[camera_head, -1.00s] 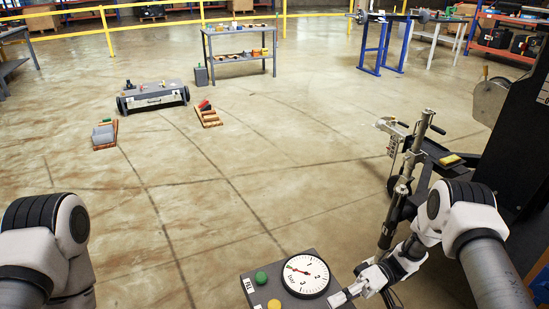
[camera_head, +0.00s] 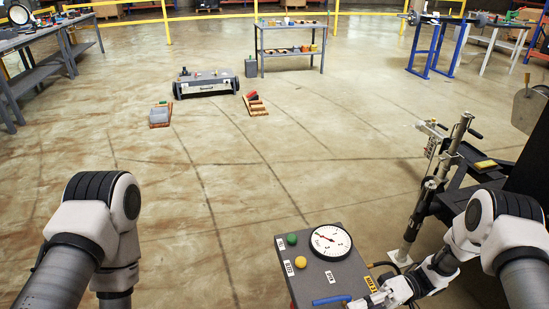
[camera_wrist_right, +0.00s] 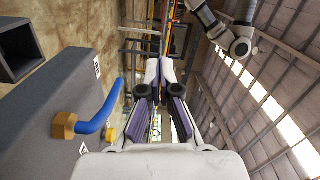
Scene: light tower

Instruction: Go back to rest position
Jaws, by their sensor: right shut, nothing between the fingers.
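The grey control box (camera_head: 345,275) stands low in front of me in the head view. It bears a round white gauge (camera_head: 330,243), a green button (camera_head: 292,239), a yellow button (camera_head: 300,262) and a blue lever (camera_head: 332,300). My right gripper (camera_head: 362,303) is beside the box's right side at the bottom edge. In the right wrist view its fingers (camera_wrist_right: 159,73) are together with nothing between them, and the blue lever (camera_wrist_right: 100,112) with its brass nut (camera_wrist_right: 64,125) shows to their left, apart from them. My left arm enters at lower left; its gripper is out of frame.
A steel post with a crank (camera_head: 433,185) and dark machinery (camera_head: 525,170) stand close to my right arm. A workbench (camera_head: 60,55) is at far left. The middle floor is clear.

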